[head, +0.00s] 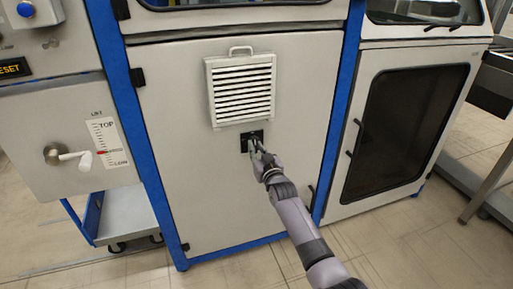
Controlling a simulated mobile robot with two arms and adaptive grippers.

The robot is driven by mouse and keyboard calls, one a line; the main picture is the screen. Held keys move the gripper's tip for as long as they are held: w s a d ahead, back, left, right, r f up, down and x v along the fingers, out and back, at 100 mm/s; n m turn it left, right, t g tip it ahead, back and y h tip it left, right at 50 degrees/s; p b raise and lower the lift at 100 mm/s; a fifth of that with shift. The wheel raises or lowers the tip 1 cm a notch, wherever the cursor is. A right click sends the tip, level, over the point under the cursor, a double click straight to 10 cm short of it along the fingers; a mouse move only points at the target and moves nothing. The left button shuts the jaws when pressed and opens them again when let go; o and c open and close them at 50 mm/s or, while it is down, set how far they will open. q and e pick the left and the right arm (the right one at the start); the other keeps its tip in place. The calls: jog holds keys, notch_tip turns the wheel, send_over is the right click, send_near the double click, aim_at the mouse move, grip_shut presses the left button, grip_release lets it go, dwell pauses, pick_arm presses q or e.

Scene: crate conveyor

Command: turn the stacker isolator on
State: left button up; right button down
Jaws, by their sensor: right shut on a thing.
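The stacker isolator (246,135) is a small dark switch plate on the light grey cabinet door, just below a white louvred vent. My right gripper (252,148) is at its front and shut on the isolator's handle. The fingers hide most of the handle, so I cannot tell which way it is turned. My left gripper is not in view.
The white vent (241,90) with a top handle sits above the switch. Blue frame posts flank the cabinet door (185,145). A dark-windowed door (405,130) stands at right.

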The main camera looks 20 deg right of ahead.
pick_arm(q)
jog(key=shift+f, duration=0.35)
pick_arm(e)
jog(key=c, duration=1.5)
grip_release()
jog(key=shift+c, duration=0.2)
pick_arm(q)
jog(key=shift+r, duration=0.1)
pick_arm(e)
jog(key=shift+s, duration=0.1)
jog(key=s, duration=1.1)
jog(key=shift+s+d, duration=0.2)
jog(key=shift+s, duration=0.2)
